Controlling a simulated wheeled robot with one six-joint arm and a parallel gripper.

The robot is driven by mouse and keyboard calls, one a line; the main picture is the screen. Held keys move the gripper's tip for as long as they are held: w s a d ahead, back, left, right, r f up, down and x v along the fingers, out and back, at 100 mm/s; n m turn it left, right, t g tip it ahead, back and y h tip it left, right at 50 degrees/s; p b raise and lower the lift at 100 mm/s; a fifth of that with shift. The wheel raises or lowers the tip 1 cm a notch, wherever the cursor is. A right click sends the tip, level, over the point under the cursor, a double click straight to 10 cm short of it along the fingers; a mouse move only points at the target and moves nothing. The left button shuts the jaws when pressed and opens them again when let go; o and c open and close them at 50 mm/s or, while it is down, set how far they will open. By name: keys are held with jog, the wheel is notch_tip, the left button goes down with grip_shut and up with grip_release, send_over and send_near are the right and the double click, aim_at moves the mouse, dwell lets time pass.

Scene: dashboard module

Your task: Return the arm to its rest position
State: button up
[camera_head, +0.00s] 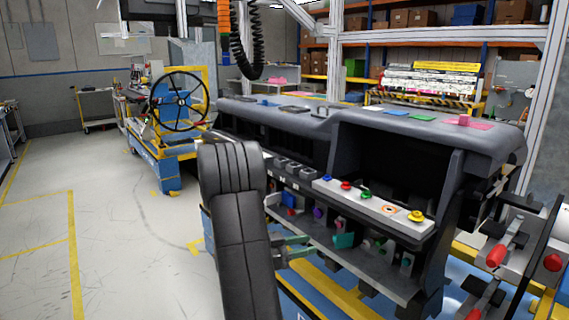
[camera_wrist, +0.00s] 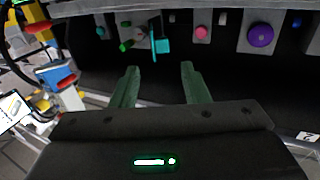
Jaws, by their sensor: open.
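My arm (camera_head: 236,225) stands in front of the dashboard module (camera_head: 335,120) in the head view. My gripper (camera_head: 308,244) reaches out from behind the arm toward the module's lower shelf. In the wrist view my gripper (camera_wrist: 158,75) shows two green fingers held apart with nothing between them. Just beyond the fingertips are a teal plate (camera_wrist: 155,50), a pink knob (camera_wrist: 201,32) and a purple round knob (camera_wrist: 260,35) on the module. The gripper appears apart from them. Part of the gripper is hidden by the arm in the head view.
A white strip (camera_head: 372,205) with several coloured buttons runs above the shelf. Red-handled equipment (camera_head: 497,254) stands at the right. A steering wheel (camera_head: 180,101) is on a blue and yellow stand behind left. The floor (camera_head: 110,230) at the left is clear.

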aim_at(338, 242)
jog(key=x, duration=1)
jog(key=shift+s+d, duration=0.1)
jog(key=shift+d, duration=0.15)
jog(key=shift+f+n+t+b, duration=0.25)
jog(key=shift+n+t+b, duration=0.05)
jog(key=shift+b, duration=0.25)
jog(key=shift+s+r+n+t+y+b, duration=0.15)
jog(key=shift+s+n+t+y+b, duration=0.25)
jog(key=shift+n+t+y+b, duration=0.45)
jog(key=shift+t+h+p, duration=0.25)
jog(key=shift+p, duration=0.05)
jog(key=shift+s+d, duration=0.1)
